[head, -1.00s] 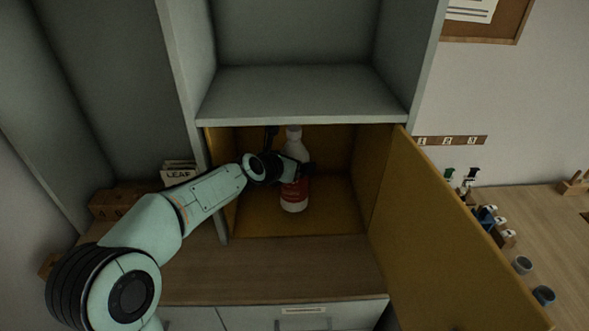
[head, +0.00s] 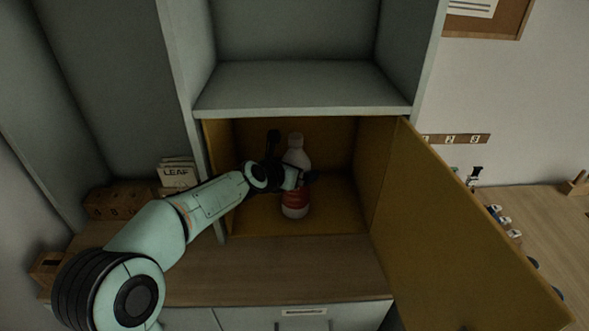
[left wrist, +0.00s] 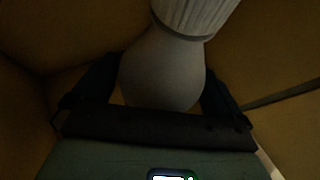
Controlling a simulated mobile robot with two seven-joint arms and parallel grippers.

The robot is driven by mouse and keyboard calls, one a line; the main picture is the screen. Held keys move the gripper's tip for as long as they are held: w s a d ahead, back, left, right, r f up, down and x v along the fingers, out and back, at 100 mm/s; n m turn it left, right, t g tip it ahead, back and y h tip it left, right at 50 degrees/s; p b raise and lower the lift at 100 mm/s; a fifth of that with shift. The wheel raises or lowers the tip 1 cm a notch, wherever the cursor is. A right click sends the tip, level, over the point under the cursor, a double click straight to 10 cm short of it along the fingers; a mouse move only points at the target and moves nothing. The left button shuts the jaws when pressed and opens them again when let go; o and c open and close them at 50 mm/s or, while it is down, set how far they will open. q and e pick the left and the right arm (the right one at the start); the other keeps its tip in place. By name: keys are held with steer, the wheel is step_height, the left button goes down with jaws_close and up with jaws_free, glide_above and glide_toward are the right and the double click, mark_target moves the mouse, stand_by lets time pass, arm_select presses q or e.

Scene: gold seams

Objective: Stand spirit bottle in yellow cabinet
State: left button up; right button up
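The spirit bottle (head: 294,199) is white with a red label and a pale cap. It is upright inside the yellow cabinet (head: 337,220), near the middle of the opening. I cannot tell whether its base touches the cabinet floor. My left gripper (head: 293,175) reaches in from the left and is shut around the bottle's upper body. In the left wrist view the bottle's pale shoulder and ribbed cap (left wrist: 165,75) sit between the two dark fingers (left wrist: 160,95). My right gripper is not in view.
The yellow cabinet door (head: 455,235) stands open to the right. A grey shelf (head: 300,90) is just above the opening, and a wooden counter (head: 280,270) lies in front. Wooden boxes (head: 120,200) and a LEAF box (head: 177,176) stand at left.

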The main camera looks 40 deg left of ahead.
arm_select(q)
steer(key=p+v, duration=0.1)
steer(key=v, duration=1.1)
steer(key=shift+r+p, duration=0.2)
steer(key=shift+p, duration=0.2)
steer(key=shift+w+d, duration=0.1)
